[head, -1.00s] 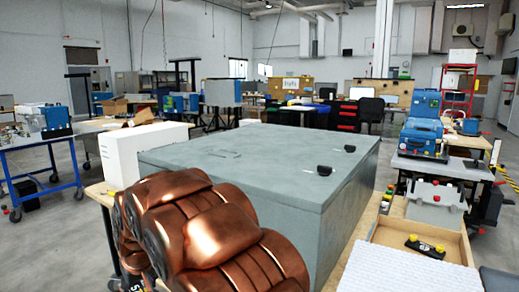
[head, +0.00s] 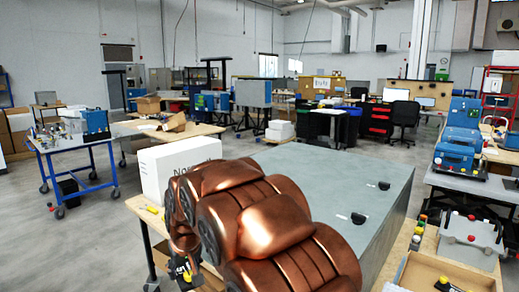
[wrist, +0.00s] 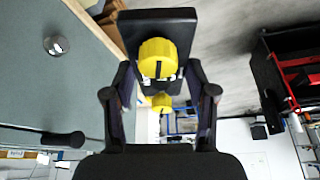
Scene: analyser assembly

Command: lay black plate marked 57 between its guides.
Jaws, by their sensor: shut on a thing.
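In the wrist view, my gripper (wrist: 160,92) is shut on a yellow knob (wrist: 158,55) of a black plate (wrist: 158,20). A second yellow knob (wrist: 161,102) shows between the fingers. I cannot read any marking on the plate in this view. In the head view, a small piece of the black plate (head: 180,270) with yellow shows below my copper-coloured arm, left of the grey cabinet; my arm hides the rest of the gripper. I cannot make out the guides in either view.
A large grey cabinet (head: 345,172) stands on the bench at centre. A white box (head: 165,172) is behind my arm. A wooden tray (head: 420,268) at lower right holds another black part (head: 447,286), cut off by the frame. A grey-white fixture (head: 470,240) stands beyond it.

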